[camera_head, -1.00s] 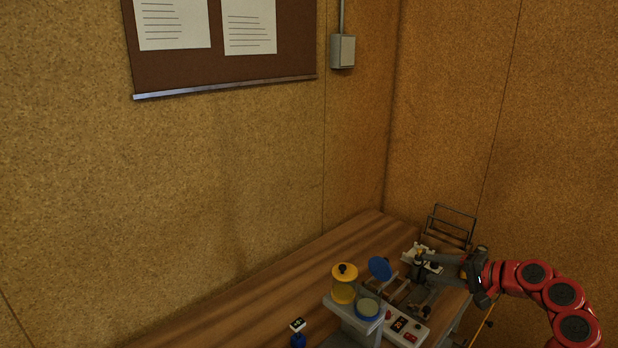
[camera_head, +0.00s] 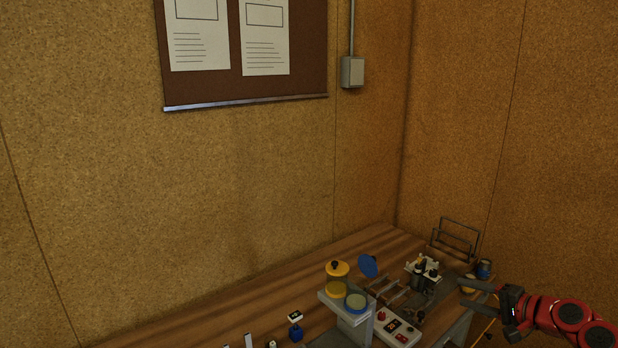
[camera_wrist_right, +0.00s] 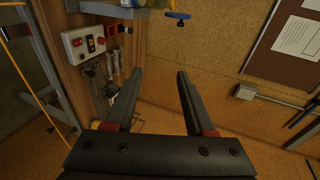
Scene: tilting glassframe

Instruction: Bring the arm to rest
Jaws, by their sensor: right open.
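My right arm (camera_head: 558,317) is red and black and reaches in from the right edge of the head view. Its right gripper (camera_head: 471,293) is beside the right end of the wooden bench, to the right of the small white rack (camera_head: 424,268). In the right wrist view the two dark fingers of the right gripper (camera_wrist_right: 158,80) stand wide apart with nothing between them. My left gripper is not in view.
A pinboard (camera_head: 245,90) hangs on the wall.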

